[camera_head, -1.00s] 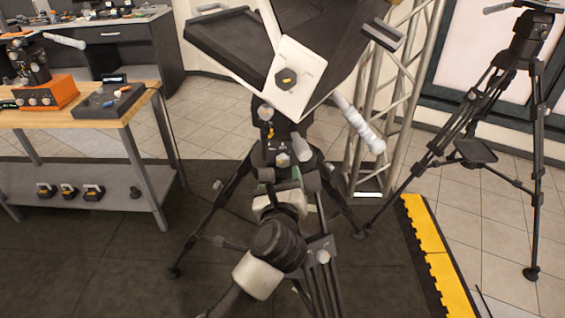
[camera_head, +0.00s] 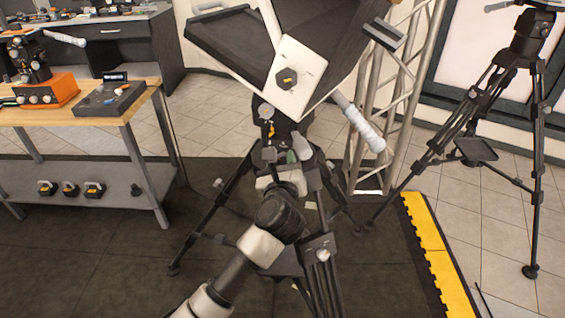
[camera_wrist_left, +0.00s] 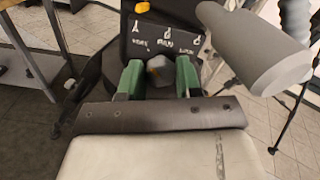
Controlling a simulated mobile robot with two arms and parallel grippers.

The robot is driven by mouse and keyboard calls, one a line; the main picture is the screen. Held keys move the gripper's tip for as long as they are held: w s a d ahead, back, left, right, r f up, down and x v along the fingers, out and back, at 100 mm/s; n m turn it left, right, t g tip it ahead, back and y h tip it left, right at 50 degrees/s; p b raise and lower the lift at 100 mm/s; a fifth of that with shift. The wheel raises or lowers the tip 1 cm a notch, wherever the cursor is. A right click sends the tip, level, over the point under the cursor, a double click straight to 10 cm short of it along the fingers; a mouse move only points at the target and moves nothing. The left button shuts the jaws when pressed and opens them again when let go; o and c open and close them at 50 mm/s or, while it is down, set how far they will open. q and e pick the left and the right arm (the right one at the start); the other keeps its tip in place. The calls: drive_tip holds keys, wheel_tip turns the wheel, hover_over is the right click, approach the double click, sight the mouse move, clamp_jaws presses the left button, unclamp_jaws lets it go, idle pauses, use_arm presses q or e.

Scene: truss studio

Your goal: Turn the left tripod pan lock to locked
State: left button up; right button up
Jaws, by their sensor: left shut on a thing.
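The left tripod's head (camera_head: 287,128) stands in the middle of the head view, under a large dark device with a white plate. In the left wrist view a dark panel (camera_wrist_left: 165,42) with white lock marks and lettering faces me. The grey pan lock knob (camera_wrist_left: 158,71) is below this lettering. My left gripper (camera_wrist_left: 159,80) has its two green fingers on either side of the knob, closed on it. In the head view my left gripper (camera_head: 288,157) is against the tripod head and hides the knob there. The right gripper is not in view.
A second tripod (camera_head: 478,120) stands at right. A truss, a yellow-edged mat (camera_head: 430,250) and a workbench (camera_head: 75,120) surround the tripod.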

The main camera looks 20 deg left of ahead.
use_arm(q)
drive_tip(key=shift+r+m+p, duration=0.15)
drive_tip(key=shift+m+p, duration=0.35)
drive_tip(key=shift+p, duration=0.3)
drive_tip(key=m+p, duration=0.3)
drive_tip(key=p, duration=0.1)
drive_tip(key=m+p, duration=0.8)
drive_tip(key=shift+d+p, duration=0.25)
drive_tip(key=shift+p, duration=0.1)
drive_tip(key=m+p, duration=0.2)
drive_tip(key=m, duration=0.1)
drive_tip(key=shift+f+m+p, duration=0.3)
drive_tip(key=shift+m+p, duration=0.65)
drive_tip(key=shift+m, duration=0.45)
drive_tip(key=shift+f, duration=0.1)
drive_tip(key=o, duration=0.9)
